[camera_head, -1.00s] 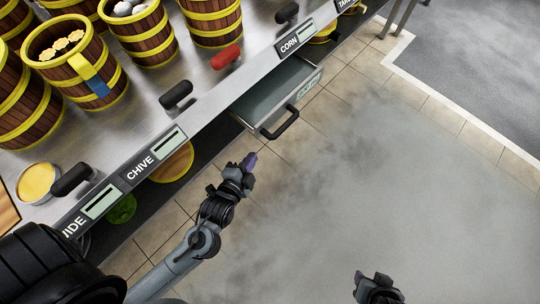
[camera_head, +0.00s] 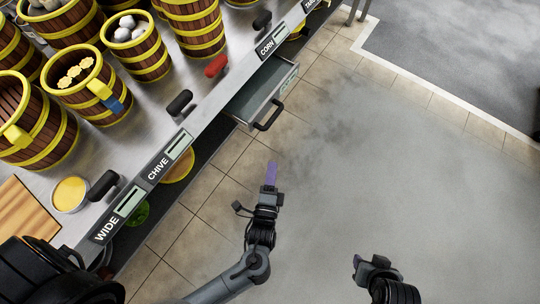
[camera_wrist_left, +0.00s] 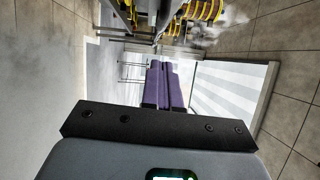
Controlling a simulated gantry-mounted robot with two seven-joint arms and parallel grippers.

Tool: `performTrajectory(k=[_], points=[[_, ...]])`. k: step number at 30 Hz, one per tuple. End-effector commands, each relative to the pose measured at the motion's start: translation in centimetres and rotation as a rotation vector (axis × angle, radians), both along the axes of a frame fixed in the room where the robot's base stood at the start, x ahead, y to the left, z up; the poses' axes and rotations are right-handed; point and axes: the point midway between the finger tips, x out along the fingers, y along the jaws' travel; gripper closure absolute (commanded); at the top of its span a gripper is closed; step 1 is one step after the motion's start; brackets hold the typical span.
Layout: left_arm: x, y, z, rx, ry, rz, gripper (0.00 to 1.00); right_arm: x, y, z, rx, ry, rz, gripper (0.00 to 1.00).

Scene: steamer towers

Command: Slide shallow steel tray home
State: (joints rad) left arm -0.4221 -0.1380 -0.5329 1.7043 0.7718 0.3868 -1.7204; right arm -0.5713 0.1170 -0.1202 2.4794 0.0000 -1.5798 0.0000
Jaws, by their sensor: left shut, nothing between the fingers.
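The shallow steel tray (camera_head: 262,92) sticks out as an open drawer from the counter front below the CORN label. Its dark bar handle (camera_head: 270,115) faces the aisle. My left gripper (camera_head: 272,168) has purple fingers pointing toward the handle and is apart from it, on the near side over the floor. In the left wrist view, the purple fingers (camera_wrist_left: 163,84) are shut together and empty. My right gripper (camera_head: 372,266) is at the lower right, far from the tray; its fingers cannot be made out.
The steel counter (camera_head: 150,110) holds several yellow-banded wooden steamers (camera_head: 88,88). The floor (camera_head: 400,150) to the right is clear under faint haze.

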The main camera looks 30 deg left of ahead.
Motion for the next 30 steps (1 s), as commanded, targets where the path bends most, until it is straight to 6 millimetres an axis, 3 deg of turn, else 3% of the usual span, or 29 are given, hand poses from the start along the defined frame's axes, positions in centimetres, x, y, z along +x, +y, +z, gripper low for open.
performTrajectory(k=[11,18,30], points=[[6.7,2.2,0.1,-0.001,-0.004,0.001,1.0,-0.5,0.0,-2.6,0.001,0.012,-0.001,0.57],[7.8,4.8,0.3,0.001,-0.002,0.0,1.0,-0.4,-0.1,-3.3,-0.003,0.012,0.002,0.57],[8.2,5.7,0.5,-0.001,0.0,-0.001,1.0,-0.4,-0.2,-3.4,-0.006,0.009,0.003,0.57]])
